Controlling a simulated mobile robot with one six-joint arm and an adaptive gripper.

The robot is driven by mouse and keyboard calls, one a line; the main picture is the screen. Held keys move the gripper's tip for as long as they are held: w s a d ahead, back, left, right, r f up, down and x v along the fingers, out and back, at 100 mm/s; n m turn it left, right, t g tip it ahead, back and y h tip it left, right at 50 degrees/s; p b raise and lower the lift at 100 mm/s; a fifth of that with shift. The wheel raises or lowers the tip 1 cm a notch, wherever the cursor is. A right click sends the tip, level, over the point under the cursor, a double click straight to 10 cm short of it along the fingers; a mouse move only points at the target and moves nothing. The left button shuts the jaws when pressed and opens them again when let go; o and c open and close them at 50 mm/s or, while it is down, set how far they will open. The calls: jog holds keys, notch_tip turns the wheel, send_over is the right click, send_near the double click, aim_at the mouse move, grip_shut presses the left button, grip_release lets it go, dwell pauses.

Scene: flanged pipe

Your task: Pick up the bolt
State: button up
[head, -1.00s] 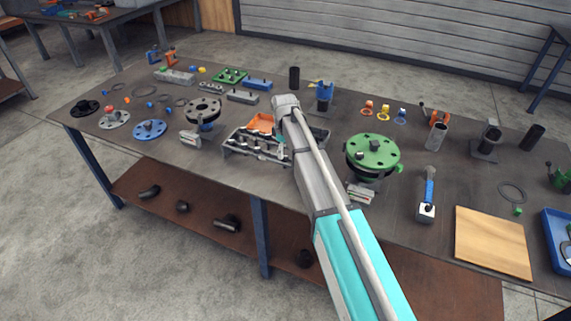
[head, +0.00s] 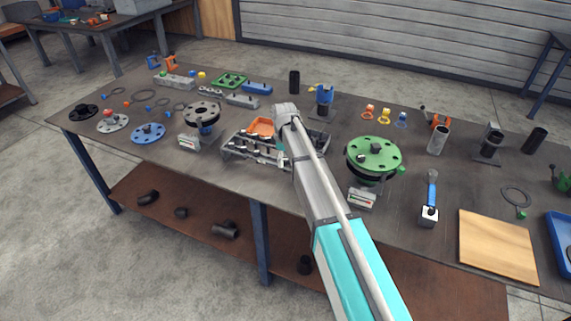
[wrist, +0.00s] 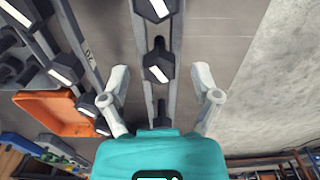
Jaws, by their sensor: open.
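Several dark hex-headed bolts sit in a grey metal rack (head: 235,149) near the front middle of the table. In the wrist view, one bolt (wrist: 158,66) sits in a narrow rail between the fingertips of my gripper (wrist: 160,74). My gripper is open, with a finger on each side of that bolt and gaps to both. Another bolt (wrist: 155,9) is farther up the same rail, and one (wrist: 162,112) is nearer my palm. In the head view, my arm covers the right part of the rack and most of my gripper.
An orange tray (wrist: 60,113) lies beside the rails; it also shows in the head view (head: 262,126). A green flange (head: 373,153) stands right of my arm, and a dark flange (head: 203,112) stands left of the rack. A wooden board (head: 497,247) lies at the front right.

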aim_at(284, 159)
grip_shut()
jog(key=shift+r, duration=0.1)
dwell(0.4)
notch_tip(284, 159, up, 10)
jog(key=p, duration=1)
jog(key=shift+f, duration=0.25)
dwell(0.4)
jog(key=shift+f+b, duration=0.3)
jog(key=shift+b, duration=0.1)
jog(key=shift+a+r, duration=0.1)
